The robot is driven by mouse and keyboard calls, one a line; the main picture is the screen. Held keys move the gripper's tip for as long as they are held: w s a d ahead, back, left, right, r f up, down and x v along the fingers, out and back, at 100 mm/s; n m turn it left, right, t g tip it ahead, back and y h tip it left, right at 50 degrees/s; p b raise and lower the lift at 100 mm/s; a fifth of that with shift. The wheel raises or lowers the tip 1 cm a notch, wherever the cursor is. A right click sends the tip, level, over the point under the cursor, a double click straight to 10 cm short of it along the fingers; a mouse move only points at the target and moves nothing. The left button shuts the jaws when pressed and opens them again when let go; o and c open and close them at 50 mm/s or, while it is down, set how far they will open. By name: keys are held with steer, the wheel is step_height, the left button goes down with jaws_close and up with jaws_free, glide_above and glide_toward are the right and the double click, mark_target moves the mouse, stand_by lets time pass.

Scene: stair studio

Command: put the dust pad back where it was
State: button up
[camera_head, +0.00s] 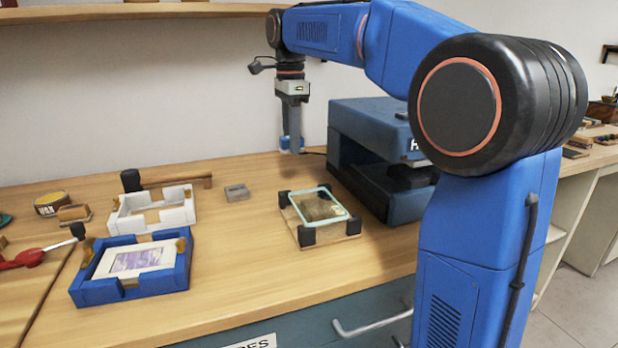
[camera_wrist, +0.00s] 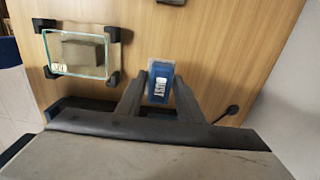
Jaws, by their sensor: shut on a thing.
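The dust pad (camera_wrist: 160,84) is a small blue block with a white label. In the wrist view it sits between the two fingers of my gripper (camera_wrist: 159,92), which is shut on it. In the head view my gripper (camera_head: 291,146) points down near the back of the bench, and the blue of the pad (camera_head: 285,143) shows at the fingertips. The pad is behind the glass-topped stand and left of the blue machine. I cannot tell whether the pad touches the bench or hangs just above it.
The glass plate (camera_head: 320,205) rests on a stand with black corners. The blue machine (camera_head: 370,150) stands close on the right. A grey block (camera_head: 237,192), a white frame (camera_head: 125,218) and a blue tray (camera_head: 95,292) lie to the left. Bare bench (camera_head: 230,290) shows in front.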

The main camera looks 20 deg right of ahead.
mark_target(292, 185)
steer(key=shift+w+a, duration=0.1)
steer(key=shift+w, duration=0.15)
steer(key=shift+w+f, duration=0.1)
steer(key=shift+f, duration=4.95)
steer(key=o, duration=1)
steer(key=shift+f, duration=0.1)
step_height(292, 185, up, 12)
steer(key=shift+r, duration=0.15)
